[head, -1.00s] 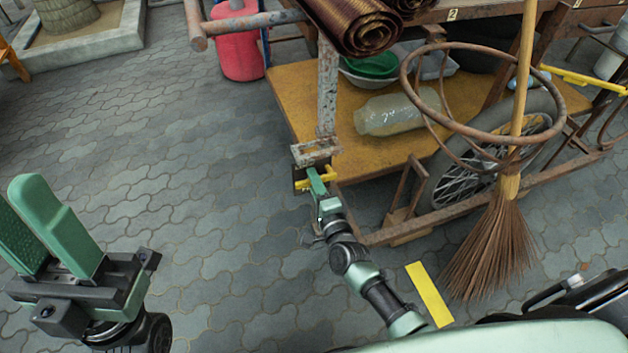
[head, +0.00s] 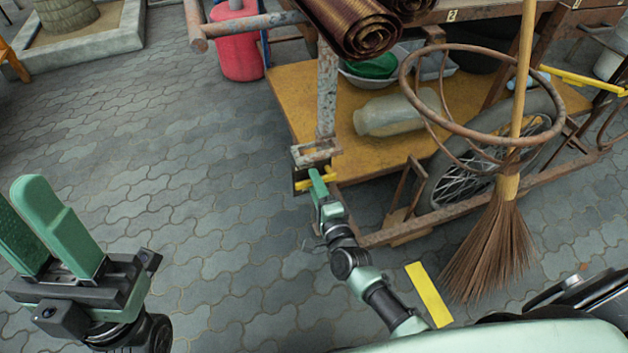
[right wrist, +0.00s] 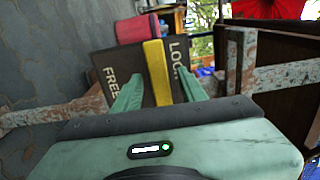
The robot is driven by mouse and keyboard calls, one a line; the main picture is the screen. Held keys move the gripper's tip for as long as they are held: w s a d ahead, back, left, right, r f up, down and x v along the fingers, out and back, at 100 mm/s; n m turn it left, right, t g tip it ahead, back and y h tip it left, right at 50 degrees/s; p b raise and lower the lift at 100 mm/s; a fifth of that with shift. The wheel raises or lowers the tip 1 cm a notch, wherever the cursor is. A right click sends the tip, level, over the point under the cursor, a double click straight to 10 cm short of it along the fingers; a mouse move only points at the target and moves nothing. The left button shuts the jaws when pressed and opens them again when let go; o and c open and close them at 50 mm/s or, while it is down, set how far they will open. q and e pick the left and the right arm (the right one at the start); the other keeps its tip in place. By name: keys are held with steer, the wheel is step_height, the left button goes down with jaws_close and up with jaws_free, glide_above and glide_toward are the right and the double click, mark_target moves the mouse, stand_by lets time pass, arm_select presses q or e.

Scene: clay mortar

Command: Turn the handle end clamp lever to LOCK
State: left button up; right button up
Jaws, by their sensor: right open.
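The clamp lever is a yellow bar (right wrist: 156,70) on a dark plate (right wrist: 108,68) in the right wrist view. The plate reads FREE on the left and LOCK on the right. The bar stands between the two words, close beside LOCK. In the head view the lever (head: 303,185) shows at the cart's near corner, partly hidden by my right gripper (head: 317,180). My right gripper (right wrist: 158,88) is open, its green fingers on either side of the bar; contact cannot be told. My left gripper (head: 22,205) is open and empty at the lower left, away from the cart.
A wooden cart shelf (head: 285,85) holds a glass jar (head: 385,115). A broom (head: 490,240) and a rusty ring (head: 425,120) stand at the right by a wheel. A red cylinder (head: 238,50) stands behind. The paved floor at left is clear.

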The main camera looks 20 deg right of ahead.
steer(key=s+p, duration=0.1)
steer(key=s, duration=0.5)
steer(key=shift+s+p, duration=0.35)
steer(key=shift+d, duration=0.1)
